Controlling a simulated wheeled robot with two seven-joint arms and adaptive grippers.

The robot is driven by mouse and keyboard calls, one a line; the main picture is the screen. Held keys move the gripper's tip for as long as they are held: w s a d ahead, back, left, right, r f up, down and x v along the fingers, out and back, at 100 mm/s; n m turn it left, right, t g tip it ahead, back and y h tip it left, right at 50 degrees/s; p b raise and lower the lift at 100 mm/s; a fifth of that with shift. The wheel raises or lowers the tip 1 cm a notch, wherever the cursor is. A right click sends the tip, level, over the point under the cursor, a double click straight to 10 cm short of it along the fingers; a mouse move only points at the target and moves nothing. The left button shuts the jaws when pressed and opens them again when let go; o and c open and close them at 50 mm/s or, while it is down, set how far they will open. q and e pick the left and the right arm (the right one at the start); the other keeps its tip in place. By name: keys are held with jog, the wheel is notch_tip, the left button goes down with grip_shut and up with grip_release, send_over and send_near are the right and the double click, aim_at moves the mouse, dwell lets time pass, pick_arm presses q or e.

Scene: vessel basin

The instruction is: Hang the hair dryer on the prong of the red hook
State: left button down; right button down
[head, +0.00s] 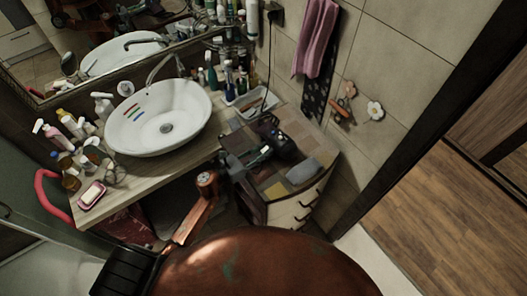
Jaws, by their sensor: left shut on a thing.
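The hair dryer (281,144) is dark and hard to make out against the patchwork-covered top of the drawer cabinet. My left gripper (262,153) is at its left side and shut on it. I cannot tell whether the dryer touches the cabinet top. A reddish hook (347,91) is on the tiled wall, to the right of and above the dryer in the picture. Its prong is too small to make out clearly. A white flower-shaped hook (375,110) is just right of it. My right gripper is not in view.
The drawer cabinet (292,212) stands right of the counter (190,158) with its white basin (165,124). A grey rounded object (303,171) lies on the cabinet. A tray (252,103) and bottles stand behind. A pink towel (315,38) hangs left of the hooks.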

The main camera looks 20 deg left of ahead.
pick_arm(q)
jog(key=shift+f, duration=0.25)
jog(key=shift+f, duration=0.1)
jog(key=shift+f+b, duration=0.1)
jog(key=shift+b, duration=0.2)
jog(key=c, duration=1.5)
grip_release()
jog(key=shift+c, duration=0.2)
